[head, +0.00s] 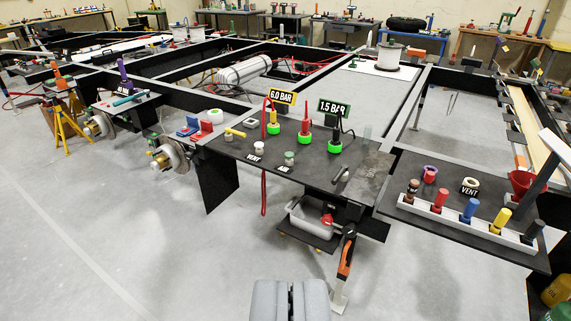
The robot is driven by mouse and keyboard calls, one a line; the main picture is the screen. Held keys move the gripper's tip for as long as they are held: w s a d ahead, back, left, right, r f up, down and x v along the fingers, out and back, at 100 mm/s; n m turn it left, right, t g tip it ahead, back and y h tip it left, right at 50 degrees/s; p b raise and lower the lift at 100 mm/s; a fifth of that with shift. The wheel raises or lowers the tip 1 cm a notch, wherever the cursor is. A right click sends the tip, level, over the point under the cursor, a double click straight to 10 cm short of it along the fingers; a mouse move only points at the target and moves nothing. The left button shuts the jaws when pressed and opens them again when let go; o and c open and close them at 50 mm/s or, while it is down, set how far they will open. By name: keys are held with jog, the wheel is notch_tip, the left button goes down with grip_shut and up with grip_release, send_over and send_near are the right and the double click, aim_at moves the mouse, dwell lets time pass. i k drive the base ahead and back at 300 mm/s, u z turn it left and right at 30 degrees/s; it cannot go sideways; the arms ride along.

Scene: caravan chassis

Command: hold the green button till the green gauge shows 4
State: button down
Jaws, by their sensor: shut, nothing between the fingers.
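The green-framed gauge (334,108) reads 1.5 BAR and stands at the back of the dark panel (245,155). A small light post with a greenish top (289,157) sits at the panel's front, behind a label that seems to read AIR; it looks like the green button. A similar pale post (258,148) stands to its left by a VENT label. My gripper (290,300) is at the bottom centre, shut and empty, in front of the panel and well apart from the button.
A yellow-framed gauge (282,97) reads 6.0 BAR. Red and yellow-green fittings (305,135) stand behind the button. A grey bin (310,222) and an orange-handled tool (346,255) are below the panel. A rack of coloured handles (465,220) is right.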

aim_at(289, 155)
jog(key=u, duration=0.05)
jog(key=i, duration=1)
jog(key=z, duration=0.1)
